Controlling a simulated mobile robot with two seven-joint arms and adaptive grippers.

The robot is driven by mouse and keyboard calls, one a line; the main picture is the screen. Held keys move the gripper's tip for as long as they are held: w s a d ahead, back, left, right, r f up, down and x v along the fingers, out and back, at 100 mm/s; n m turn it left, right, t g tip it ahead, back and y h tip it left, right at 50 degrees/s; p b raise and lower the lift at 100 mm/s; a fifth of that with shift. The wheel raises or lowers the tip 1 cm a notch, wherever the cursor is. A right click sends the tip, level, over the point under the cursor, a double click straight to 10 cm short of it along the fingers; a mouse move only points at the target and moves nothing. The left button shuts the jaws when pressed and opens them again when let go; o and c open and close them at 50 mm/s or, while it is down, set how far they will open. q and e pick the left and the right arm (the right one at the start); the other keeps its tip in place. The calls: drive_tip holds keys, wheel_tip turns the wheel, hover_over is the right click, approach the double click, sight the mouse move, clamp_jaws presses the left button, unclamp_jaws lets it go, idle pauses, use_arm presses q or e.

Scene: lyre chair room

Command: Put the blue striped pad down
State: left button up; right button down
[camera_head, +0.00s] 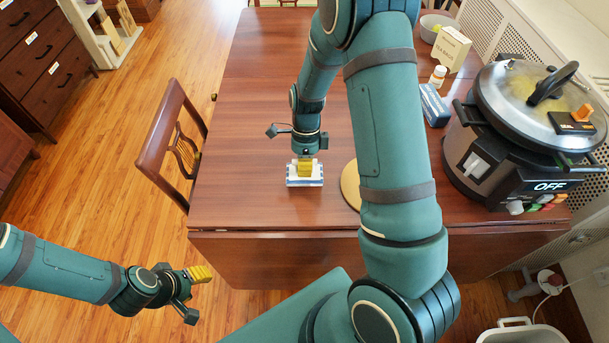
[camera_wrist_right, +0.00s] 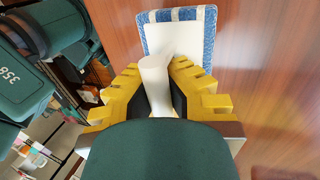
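The blue striped pad (camera_head: 291,181) is a small white block with blue-striped edges, at the near part of the brown table (camera_head: 255,110). In the right wrist view the pad (camera_wrist_right: 208,45) has a pale top face and a white upright grip (camera_wrist_right: 156,72). My right gripper (camera_head: 305,166) points down over the pad, its yellow fingers closed around the white grip. The pad looks level, at or just above the tabletop; its underside is hidden. My left gripper (camera_head: 201,273) hangs empty off the table's near left side; its finger gap is not clear.
A round tan disc (camera_head: 350,184) lies right of the pad, partly behind my right arm. A large cooker (camera_head: 500,150), blue box (camera_head: 434,105), white bottle (camera_head: 437,76) and tea box (camera_head: 451,48) stand on the right. A wooden chair (camera_head: 165,135) is at the left edge.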

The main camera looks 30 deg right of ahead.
drive_tip(key=shift+f+b, duration=0.3)
drive_tip(key=shift+f, duration=1.1)
drive_tip(key=c, duration=1.7)
unclamp_jaws()
drive_tip(key=shift+f, duration=0.2)
drive_tip(key=o, duration=0.6)
drive_tip(key=shift+c, duration=0.2)
drive_tip(key=p+v, duration=0.3)
drive_tip(key=v, duration=0.9)
drive_tip(key=shift+r, duration=0.15)
